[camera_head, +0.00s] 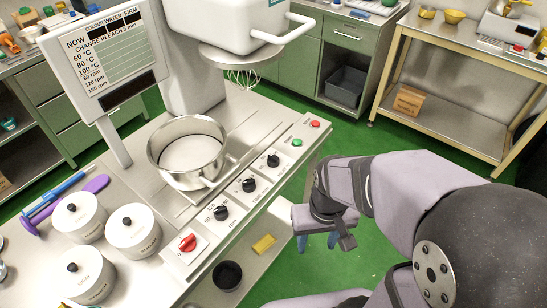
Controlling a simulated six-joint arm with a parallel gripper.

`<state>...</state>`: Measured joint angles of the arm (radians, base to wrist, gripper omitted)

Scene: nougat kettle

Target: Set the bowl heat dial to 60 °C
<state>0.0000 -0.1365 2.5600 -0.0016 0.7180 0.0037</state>
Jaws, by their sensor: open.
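A row of dials runs along the sloped front panel (210,228) of the kettle machine. A red dial (188,243) is at the near left end, followed by black dials (221,212), (249,185) and (273,160) going up to the right. The labels beside them are too small to read surely, so I cannot tell which is the bowl heat dial or its setting. My gripper (317,242) is open and empty, pointing down over the green floor to the right of the panel, apart from every dial.
A steel bowl (188,152) stands behind the dials, under the raised mixer head (232,55). A green button (297,142) and red button (315,124) end the panel. Lidded white canisters (133,230) stand left; a sign (105,60) lists temperatures. Below are a black cup (228,274) and yellow block (264,243).

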